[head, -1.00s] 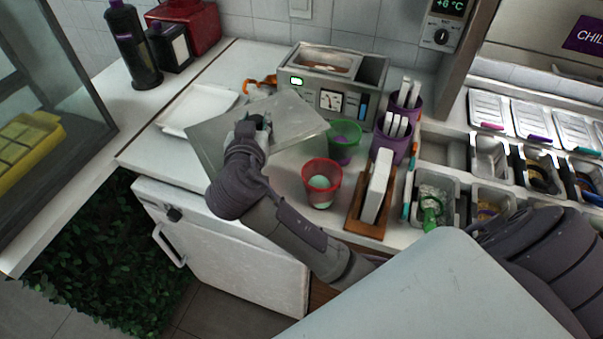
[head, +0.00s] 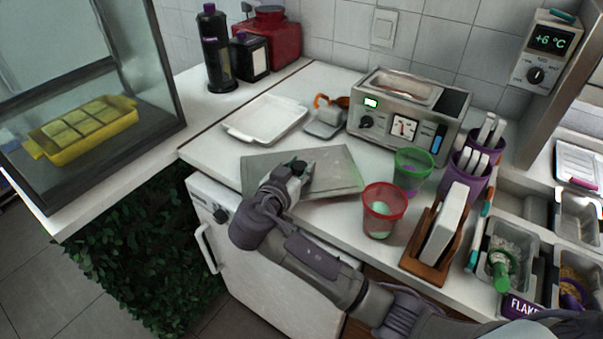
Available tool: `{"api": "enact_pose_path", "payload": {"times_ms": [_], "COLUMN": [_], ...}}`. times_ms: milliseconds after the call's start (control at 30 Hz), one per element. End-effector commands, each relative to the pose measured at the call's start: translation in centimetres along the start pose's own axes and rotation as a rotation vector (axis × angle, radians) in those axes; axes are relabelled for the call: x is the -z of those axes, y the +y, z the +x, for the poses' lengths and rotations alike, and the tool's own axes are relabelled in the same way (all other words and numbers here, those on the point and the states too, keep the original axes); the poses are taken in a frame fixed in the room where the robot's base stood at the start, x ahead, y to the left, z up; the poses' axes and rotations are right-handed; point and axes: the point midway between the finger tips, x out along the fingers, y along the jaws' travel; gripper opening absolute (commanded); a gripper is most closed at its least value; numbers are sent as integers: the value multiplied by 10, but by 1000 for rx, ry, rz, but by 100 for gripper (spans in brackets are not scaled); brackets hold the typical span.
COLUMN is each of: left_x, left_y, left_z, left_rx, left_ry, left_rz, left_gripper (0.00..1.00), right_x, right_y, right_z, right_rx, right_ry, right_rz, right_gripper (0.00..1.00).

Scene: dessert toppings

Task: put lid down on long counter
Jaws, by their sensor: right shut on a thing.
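The lid (head: 335,172) is a flat, grey rectangular metal plate with a dark knob near its middle. It is over the front part of the white counter (head: 215,146), low and close to level. I cannot tell whether it touches the counter along its whole underside. My right gripper (head: 297,170) is shut on the lid's knob, with the arm reaching in from the lower right. The gripper hides part of the lid's near side. My left gripper is not in view.
A white tray (head: 265,121) and a grey scoop rest (head: 325,124) lie behind the lid. A metal warmer (head: 405,118) stands at the back. A green cup (head: 412,170), a red cup (head: 380,212) and a wooden holder (head: 428,262) stand to the right.

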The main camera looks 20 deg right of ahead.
Motion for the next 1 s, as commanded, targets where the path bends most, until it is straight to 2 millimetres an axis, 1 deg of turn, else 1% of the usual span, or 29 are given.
{"api": "enact_pose_path", "payload": {"times_ms": [33, 133, 467, 500, 633, 667, 1000], "left_x": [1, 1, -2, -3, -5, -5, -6], "left_y": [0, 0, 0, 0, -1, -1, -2], "left_z": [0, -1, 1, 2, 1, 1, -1], "left_rx": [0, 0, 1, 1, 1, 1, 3], "left_ry": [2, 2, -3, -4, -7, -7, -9], "left_rz": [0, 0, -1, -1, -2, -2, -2], "left_gripper": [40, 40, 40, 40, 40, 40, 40], "right_x": [-6, -16, -20, -22, -21, -21, -19], "right_y": [0, 0, 0, 0, 0, 0, 0], "right_z": [2, 4, 4, 4, 4, 4, 2], "right_rx": [0, 1, 2, 1, 1, 1, 2], "right_ry": [3, 3, 2, 0, 0, 0, -1], "right_rz": [-3, -1, 2, 1, 0, 0, 0], "right_gripper": [0, 0, 0, 37, 59, 61, 61]}}
